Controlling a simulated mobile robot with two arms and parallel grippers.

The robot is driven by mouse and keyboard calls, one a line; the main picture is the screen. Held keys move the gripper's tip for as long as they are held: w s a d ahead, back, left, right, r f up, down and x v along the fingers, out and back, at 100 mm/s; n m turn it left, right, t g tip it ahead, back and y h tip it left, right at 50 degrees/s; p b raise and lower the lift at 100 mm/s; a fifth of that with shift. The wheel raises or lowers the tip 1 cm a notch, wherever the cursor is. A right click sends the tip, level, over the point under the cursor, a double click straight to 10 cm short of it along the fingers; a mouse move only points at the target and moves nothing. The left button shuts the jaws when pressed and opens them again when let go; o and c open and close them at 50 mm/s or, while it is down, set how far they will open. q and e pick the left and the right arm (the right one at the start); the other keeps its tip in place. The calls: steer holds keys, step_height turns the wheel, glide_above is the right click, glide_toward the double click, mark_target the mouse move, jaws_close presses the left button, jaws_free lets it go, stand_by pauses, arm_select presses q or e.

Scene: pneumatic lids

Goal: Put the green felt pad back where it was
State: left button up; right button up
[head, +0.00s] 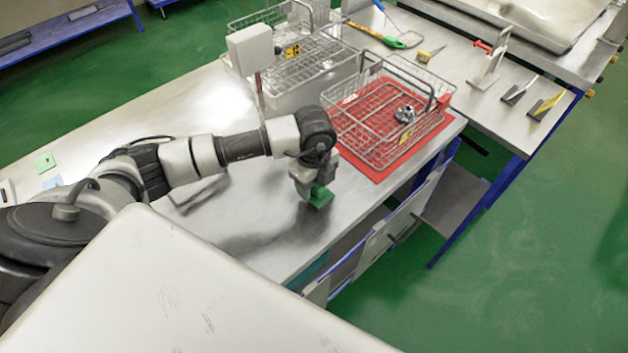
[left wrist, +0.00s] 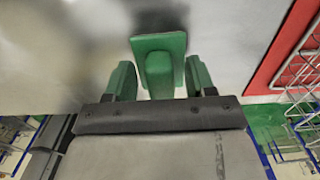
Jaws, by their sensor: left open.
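A green pad (head: 320,197) with a flat square plate and a raised block in the middle is at my left gripper (head: 312,188), over the steel bench near its front edge. In the left wrist view the pad (left wrist: 175,42) has its block between the two green fingertips of the gripper (left wrist: 160,84). The fingers are open, with a narrow gap on each side of the block. I cannot tell whether the plate rests flat on the bench. A flat green square (head: 45,161) with a small mark lies at the bench's far left. My right gripper is not in view.
A wire basket (head: 362,112) holding a metal part (head: 405,114) stands on a red mat (head: 376,170) just right of the gripper. Another wire basket (head: 300,72) and a white box on a post (head: 251,48) stand behind. The bench (head: 150,110) behind the arm is clear.

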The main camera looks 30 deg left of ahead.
arm_select(q)
steer(key=shift+r, duration=0.15)
step_height(320, 180, up, 12)
steer(key=b, duration=0.1)
steer(key=shift+b, duration=0.35)
stand_by(0.4)
